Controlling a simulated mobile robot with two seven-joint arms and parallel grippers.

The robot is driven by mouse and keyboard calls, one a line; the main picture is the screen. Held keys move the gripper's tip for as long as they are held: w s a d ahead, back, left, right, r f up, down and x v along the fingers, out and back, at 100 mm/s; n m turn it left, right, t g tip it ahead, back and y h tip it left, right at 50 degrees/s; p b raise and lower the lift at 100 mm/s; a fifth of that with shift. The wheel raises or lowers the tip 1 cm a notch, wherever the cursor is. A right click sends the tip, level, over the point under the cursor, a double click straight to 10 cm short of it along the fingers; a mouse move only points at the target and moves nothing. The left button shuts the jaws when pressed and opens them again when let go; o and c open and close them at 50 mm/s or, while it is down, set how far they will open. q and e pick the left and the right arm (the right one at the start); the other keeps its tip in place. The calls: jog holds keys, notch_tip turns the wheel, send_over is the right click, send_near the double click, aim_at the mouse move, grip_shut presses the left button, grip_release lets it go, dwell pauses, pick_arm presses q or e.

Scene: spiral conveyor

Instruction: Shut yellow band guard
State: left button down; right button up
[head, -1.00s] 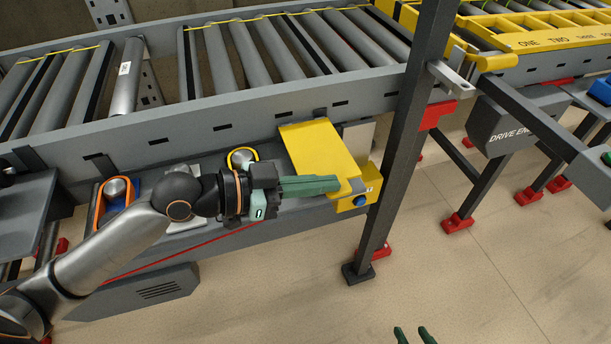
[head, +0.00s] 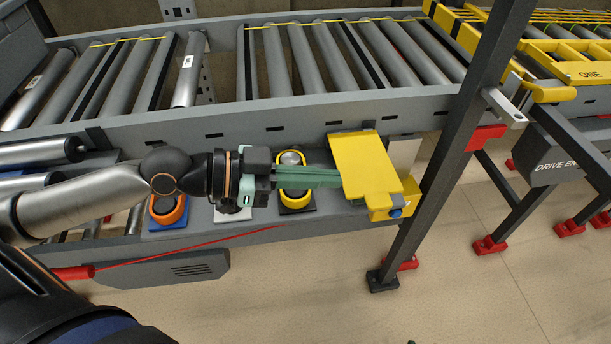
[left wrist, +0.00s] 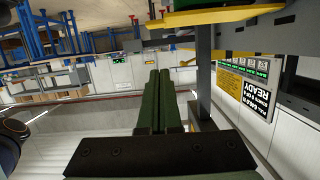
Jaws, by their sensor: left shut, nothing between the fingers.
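The yellow guard (head: 366,163) is a flat plate on the conveyor's side, right of the yellow band (head: 296,199), which loops a roller end on a dark base. The band shows uncovered. A yellow block with a blue knob (head: 396,211) sits at the guard's lower right. My left gripper (head: 337,178) is shut and empty. Its green fingers point right across the band, tips at the guard's left edge; I cannot tell whether they touch. The left wrist view shows the shut fingers (left wrist: 160,78) below a yellow-edged part (left wrist: 228,17). Only a dark speck, perhaps my right gripper, shows at the bottom edge.
An orange band (head: 168,212) on a blue base stands left, partly behind my arm. The grey conveyor rail (head: 240,120) runs above. A dark upright post (head: 455,150) stands close right of the guard. The floor in front (head: 300,290) is clear.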

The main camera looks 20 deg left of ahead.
pick_arm(q)
jog(key=shift+v, duration=1.15)
jog(key=shift+a, duration=0.1)
